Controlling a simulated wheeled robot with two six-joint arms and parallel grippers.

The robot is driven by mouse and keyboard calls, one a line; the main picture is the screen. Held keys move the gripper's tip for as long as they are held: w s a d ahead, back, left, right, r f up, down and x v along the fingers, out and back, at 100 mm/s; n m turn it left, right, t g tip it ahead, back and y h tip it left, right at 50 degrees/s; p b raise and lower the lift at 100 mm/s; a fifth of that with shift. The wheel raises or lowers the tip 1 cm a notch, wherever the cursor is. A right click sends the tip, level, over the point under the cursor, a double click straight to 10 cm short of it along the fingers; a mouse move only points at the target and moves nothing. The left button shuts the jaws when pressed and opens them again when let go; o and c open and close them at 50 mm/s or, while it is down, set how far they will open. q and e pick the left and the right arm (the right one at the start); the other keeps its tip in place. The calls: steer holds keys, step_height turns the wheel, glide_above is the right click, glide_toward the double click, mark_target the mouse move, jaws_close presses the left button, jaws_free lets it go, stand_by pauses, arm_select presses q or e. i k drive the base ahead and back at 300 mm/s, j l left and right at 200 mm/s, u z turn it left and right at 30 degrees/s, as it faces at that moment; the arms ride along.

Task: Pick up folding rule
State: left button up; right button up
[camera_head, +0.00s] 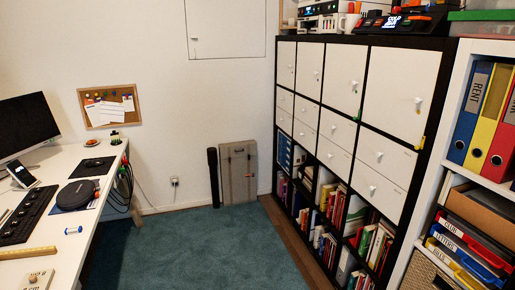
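A long, thin, yellowish strip that looks like the folding rule (27,252) lies flat on the white desk (65,252) at the lower left. Its left end is cut off by the picture edge. Neither of my grippers shows in the head view, so their state and their place relative to the rule cannot be seen.
A black-framed cabinet (272,130) stands to the right. Teal carpet (205,250) lies open between.

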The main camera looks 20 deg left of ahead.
mark_target(46, 253)
steer(key=i+u, duration=0.35)
steer(key=u, duration=0.15)
steer(key=i+u, duration=0.35)
steer(key=u, duration=0.15)
steer(key=i+l+u, duration=0.25)
steer(key=u, duration=0.25)
